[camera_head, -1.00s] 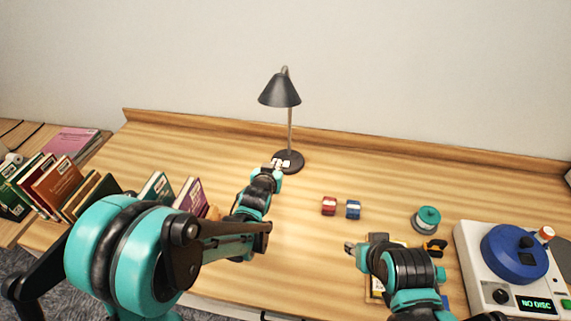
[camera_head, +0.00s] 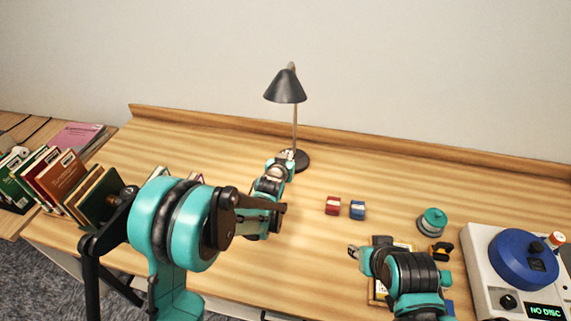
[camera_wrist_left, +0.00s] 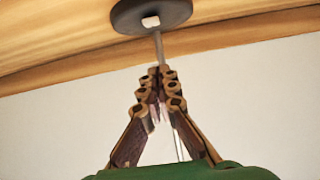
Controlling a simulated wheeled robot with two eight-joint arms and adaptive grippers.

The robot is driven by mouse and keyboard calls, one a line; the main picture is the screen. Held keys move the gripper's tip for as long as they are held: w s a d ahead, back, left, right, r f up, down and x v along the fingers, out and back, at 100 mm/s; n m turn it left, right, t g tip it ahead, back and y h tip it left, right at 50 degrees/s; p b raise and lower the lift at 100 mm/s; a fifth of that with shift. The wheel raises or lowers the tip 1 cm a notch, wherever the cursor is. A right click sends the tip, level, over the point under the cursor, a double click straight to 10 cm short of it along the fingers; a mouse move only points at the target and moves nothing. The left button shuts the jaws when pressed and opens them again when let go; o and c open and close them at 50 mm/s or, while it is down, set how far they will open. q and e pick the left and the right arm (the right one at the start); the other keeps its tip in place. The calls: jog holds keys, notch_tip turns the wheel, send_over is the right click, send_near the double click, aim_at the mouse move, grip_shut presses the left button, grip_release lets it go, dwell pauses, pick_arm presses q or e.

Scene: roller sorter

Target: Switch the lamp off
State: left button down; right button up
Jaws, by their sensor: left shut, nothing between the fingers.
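The lamp has a dark cone shade (camera_head: 285,88), a thin pole and a round dark base (camera_head: 303,161) at the back of the desk. In the left wrist view the base (camera_wrist_left: 166,14) is at the top, with a small white button (camera_wrist_left: 151,21) on it. My left gripper (camera_head: 284,156) is at the front left of the base, hiding part of it. In the wrist view its fingers (camera_wrist_left: 159,92) are shut, with nothing between them, and appear below the button. Contact cannot be told. No clear glow shows under the shade. My right gripper (camera_head: 353,252) is low at centre right, its fingers too small to read.
A red block (camera_head: 333,205) and a blue block (camera_head: 357,210) lie right of my left forearm. A teal round item (camera_head: 432,222) and a white device with a blue disc top (camera_head: 489,296) stand at the right. Books (camera_head: 60,177) stand at the left.

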pick_arm(q)
jog(key=b+x, duration=0.1)
jog(key=x, duration=0.2)
jog(key=shift+w+f, duration=0.25)
jog(key=shift+w, duration=0.1)
jog(key=f, duration=0.1)
jog(key=f+b, duration=0.1)
jog(key=shift+s+f, duration=0.3)
jog(key=shift+s, duration=0.05)
jog(key=shift+s+f, duration=0.15)
jog(key=shift+f, duration=0.35)
jog(key=shift+s+f+b, duration=0.15)
jog(key=shift+f+b, duration=0.3)
jog(key=shift+b, duration=0.15)
jog(key=shift+a+r, duration=0.1)
jog(key=shift+r, duration=0.15)
jog(key=shift+r+p, duration=0.5)
jog(key=shift+r, duration=0.15)
